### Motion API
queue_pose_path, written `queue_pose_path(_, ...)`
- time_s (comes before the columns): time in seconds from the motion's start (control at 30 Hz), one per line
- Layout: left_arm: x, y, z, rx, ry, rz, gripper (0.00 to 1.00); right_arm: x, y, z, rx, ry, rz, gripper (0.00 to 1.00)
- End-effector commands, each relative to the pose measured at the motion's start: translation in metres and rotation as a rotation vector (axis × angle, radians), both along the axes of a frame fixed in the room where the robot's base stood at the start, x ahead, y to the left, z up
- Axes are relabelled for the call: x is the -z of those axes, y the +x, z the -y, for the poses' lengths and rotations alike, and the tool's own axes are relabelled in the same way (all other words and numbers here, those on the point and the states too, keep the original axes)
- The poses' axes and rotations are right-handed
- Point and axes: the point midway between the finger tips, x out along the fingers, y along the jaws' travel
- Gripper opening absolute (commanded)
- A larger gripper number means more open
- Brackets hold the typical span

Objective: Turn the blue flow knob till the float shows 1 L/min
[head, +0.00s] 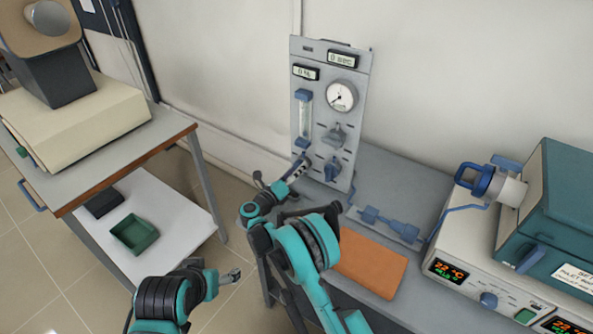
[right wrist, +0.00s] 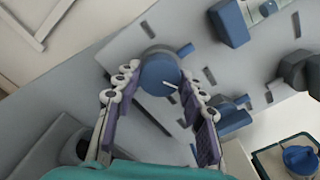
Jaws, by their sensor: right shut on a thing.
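The blue flow knob (right wrist: 159,72) with a white pointer mark sits between the two purple-padded fingers of my right gripper (right wrist: 158,88) in the right wrist view. The gripper is shut on it. In the head view my right gripper (head: 303,161) is at the lower left of the grey gas panel (head: 318,65) and covers the knob. The flow tube (head: 304,116), with blue end blocks, stands upright just above the gripper. Its float and scale are too small to read. My left gripper (head: 231,275) is low, away from the panel; its jaws are unclear.
The panel also bears a round gauge (head: 341,96), two small displays, a grey valve (head: 334,134) and a blue-handled valve (head: 333,168). An orange mat (head: 371,265) lies on the bench. Furnaces stand at right; a cart (head: 190,128) stands at left.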

Motion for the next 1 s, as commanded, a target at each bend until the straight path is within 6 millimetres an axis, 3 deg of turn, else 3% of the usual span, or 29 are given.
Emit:
queue_pose_path(0.5, 0.0, 0.0, 0.0, 0.0, 0.0, 0.0, 0.79, -0.0004, 0.0004, -0.0001, -0.001, -0.019, -0.013, 0.11)
queue_pose_path(0.53, 0.0, 0.0, 0.0, 0.0, 0.0, 0.0, 0.79, -0.0004, 0.0004, -0.0001, -0.001, -0.019, -0.013, 0.48)
queue_pose_path(0.6, -0.0001, 0.0, 0.0, 0.0, 0.0, 0.0, 0.79, -0.0004, 0.0004, -0.0001, -0.001, -0.018, -0.012, 0.61)
queue_pose_path(1.0, 0.0, 0.0, 0.0, 0.0, 0.0, 0.0, 0.79, -0.0002, -0.008, -0.0067, -0.001, -0.018, -0.013, 0.61)
